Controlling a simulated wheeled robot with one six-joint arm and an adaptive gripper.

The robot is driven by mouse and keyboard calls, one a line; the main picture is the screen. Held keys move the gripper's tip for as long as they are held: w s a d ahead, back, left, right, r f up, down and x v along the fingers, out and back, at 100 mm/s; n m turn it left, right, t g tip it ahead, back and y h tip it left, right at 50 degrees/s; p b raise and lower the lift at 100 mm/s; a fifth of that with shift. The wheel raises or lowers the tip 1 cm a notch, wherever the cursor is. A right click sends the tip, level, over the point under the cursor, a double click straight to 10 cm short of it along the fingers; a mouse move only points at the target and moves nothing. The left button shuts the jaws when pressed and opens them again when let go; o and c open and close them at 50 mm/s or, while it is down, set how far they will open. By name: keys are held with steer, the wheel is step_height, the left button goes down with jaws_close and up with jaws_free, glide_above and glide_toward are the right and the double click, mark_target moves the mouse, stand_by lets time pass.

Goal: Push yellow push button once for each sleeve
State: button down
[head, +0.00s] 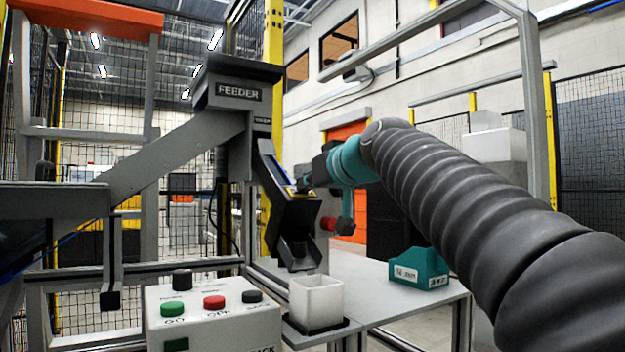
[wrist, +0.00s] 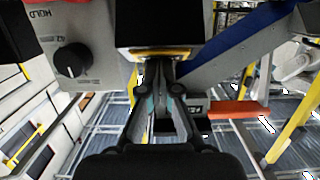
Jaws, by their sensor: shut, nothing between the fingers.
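My gripper (head: 303,186) is at the dark sloping chute (head: 288,215) below the feeder (head: 236,92). In the wrist view its fingers (wrist: 161,70) are shut and empty. The fingertips are close in front of a dark housing with a yellow strip (wrist: 150,54) along its edge. A small yellow part (head: 290,189) shows on the chute beside the gripper in the head view. I cannot tell whether either is the yellow push button, or whether they touch the gripper. I cannot make out any sleeve.
A control box (head: 212,325) with green, red and black buttons stands in front. An open white container (head: 316,301) sits under the chute mouth. A teal box (head: 418,268) is on the table (head: 372,290). A black dial (wrist: 73,60) is left of my fingers.

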steer(key=shift+w+a+f, duration=0.1)
steer(key=shift+w+f, duration=0.1)
steer(key=shift+f, duration=0.35)
stand_by(0.4)
steer(key=shift+r, duration=0.1)
steer(key=s+d+r, duration=0.6)
steer(key=s+d, duration=0.1)
steer(key=s, duration=0.3)
steer(key=shift+s+p, duration=0.2)
steer(key=shift+p, duration=0.2)
stand_by(0.9)
steer(key=r, duration=0.1)
steer(key=s+d+r, duration=0.1)
steer(key=s+r, duration=0.1)
steer(key=r, duration=0.1)
steer(key=shift+s+d, duration=0.1)
steer(key=shift+d, duration=0.25)
